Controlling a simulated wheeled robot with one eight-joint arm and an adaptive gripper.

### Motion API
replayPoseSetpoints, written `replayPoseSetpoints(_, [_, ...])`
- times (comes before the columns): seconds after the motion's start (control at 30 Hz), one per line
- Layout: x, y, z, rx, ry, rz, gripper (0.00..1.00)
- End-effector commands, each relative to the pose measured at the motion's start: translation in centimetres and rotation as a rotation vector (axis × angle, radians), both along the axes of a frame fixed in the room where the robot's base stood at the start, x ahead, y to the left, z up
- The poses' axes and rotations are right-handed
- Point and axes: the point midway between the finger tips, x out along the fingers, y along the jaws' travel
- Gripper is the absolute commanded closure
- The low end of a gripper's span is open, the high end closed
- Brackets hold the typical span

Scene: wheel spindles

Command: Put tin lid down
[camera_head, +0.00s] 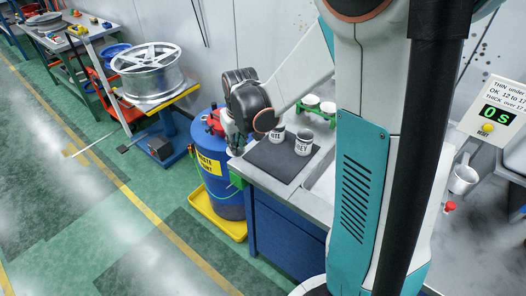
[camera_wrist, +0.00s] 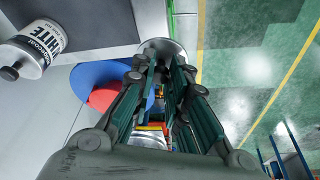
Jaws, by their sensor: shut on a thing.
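My gripper (camera_wrist: 163,62) is shut on a round grey tin lid (camera_wrist: 172,46), whose edge shows past the fingertips in the wrist view. In the head view my gripper (camera_head: 237,145) hangs at the left edge of the bench, beside the dark mat (camera_head: 268,165); the lid cannot be made out there. A tin marked WHITE (camera_head: 277,138) and a tin that seems marked GREY (camera_head: 304,142) stand on the mat. The white tin (camera_wrist: 35,48) also shows at the left in the wrist view, apart from my gripper.
A blue drum (camera_head: 222,185) with a yellow label stands in a yellow tray (camera_head: 215,216) beside the bench (camera_head: 285,203). A green rack (camera_head: 318,113) with pale cups is behind the mat. A wheel rim (camera_head: 147,70) lies on a stand further left. The mat's front is clear.

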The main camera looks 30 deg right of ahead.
Motion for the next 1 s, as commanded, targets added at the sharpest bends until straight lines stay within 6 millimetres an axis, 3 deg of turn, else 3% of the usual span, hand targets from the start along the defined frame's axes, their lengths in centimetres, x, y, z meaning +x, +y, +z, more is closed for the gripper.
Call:
replayPoseSetpoints(0.03, [0.1,-1.7,2.1,-0.001,0.000,-0.012,1.00])
replayPoseSetpoints(0.2, [0.3,-6.0,7.6,-0.002,-0.003,-0.026,1.00])
replayPoseSetpoints(0.3, [0.1,-7.7,10.0,-0.004,-0.004,-0.030,1.00])
replayPoseSetpoints(0.47, [-0.3,-9.2,12.0,-0.006,-0.006,-0.034,1.00])
replayPoseSetpoints(0.63, [-0.3,-9.4,10.0,-0.007,-0.006,-0.033,1.00])
replayPoseSetpoints(1.0, [-0.3,-9.4,0.9,-0.007,-0.006,-0.033,1.00])
